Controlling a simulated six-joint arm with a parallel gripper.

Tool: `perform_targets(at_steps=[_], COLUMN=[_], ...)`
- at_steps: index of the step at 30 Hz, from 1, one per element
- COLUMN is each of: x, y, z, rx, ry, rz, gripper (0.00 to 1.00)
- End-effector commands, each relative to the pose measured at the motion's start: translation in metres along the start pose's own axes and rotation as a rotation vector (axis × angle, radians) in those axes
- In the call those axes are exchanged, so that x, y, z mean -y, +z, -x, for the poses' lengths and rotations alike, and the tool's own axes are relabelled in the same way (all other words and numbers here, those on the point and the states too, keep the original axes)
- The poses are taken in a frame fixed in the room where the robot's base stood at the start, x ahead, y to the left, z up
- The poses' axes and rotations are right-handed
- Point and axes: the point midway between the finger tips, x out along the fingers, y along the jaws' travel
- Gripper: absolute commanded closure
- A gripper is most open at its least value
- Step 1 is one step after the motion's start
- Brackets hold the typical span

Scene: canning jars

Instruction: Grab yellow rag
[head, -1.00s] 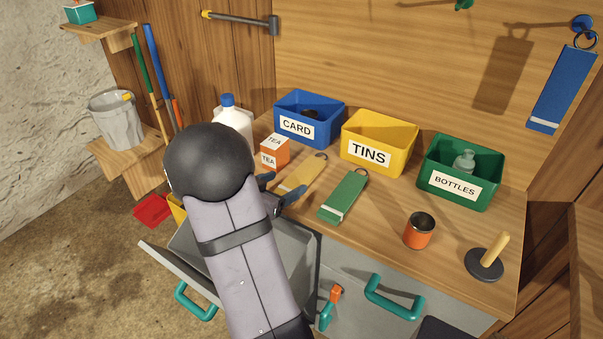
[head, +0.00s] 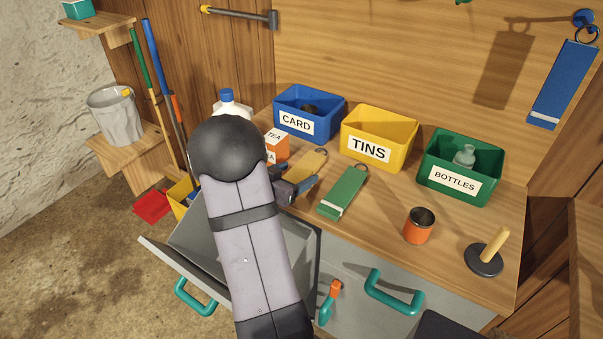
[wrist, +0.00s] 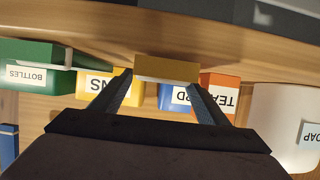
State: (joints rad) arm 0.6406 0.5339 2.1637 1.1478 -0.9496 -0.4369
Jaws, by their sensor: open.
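The yellow rag (head: 309,163) lies flat on the bench between the orange tea box and the green rag, with a ring at its far end. My gripper (head: 298,180) is at its near end, fingers open, and my arm hides part of that area. In the wrist view, the near end of the yellow rag (wrist: 167,68) shows just beyond and between the open fingertips (wrist: 158,82). I cannot tell whether the fingers touch it.
The green rag (head: 343,190) lies close on the right. The tea box (head: 277,149) stands close on the left. The card bin (head: 309,107), tins bin (head: 379,133) and bottles bin (head: 460,168) stand behind. An orange tin (head: 419,226) is at right. An open drawer (head: 190,238) is below.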

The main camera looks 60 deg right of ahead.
Motion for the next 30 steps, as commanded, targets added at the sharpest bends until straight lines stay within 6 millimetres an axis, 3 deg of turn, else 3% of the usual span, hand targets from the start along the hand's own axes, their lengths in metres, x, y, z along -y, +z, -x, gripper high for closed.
perform_targets(at_steps=[4, 12, 14, 18, 30], x=[-0.0002, 0.0003, 0.0003, 0.0002, 0.0004], y=[0.0006, 0.0005, 0.0005, 0.0004, -0.0023], z=[-0.0131, -0.0151, -0.0151, -0.015, -0.0139], rx=[0.001, 0.001, 0.001, 0.001, 0.0], ry=[0.0, -0.001, -0.001, -0.001, -0.001], rz=[0.0, 0.001, 0.001, 0.001, 0.001], gripper=[0.31, 0.31, 0.41, 0.74, 0.76])
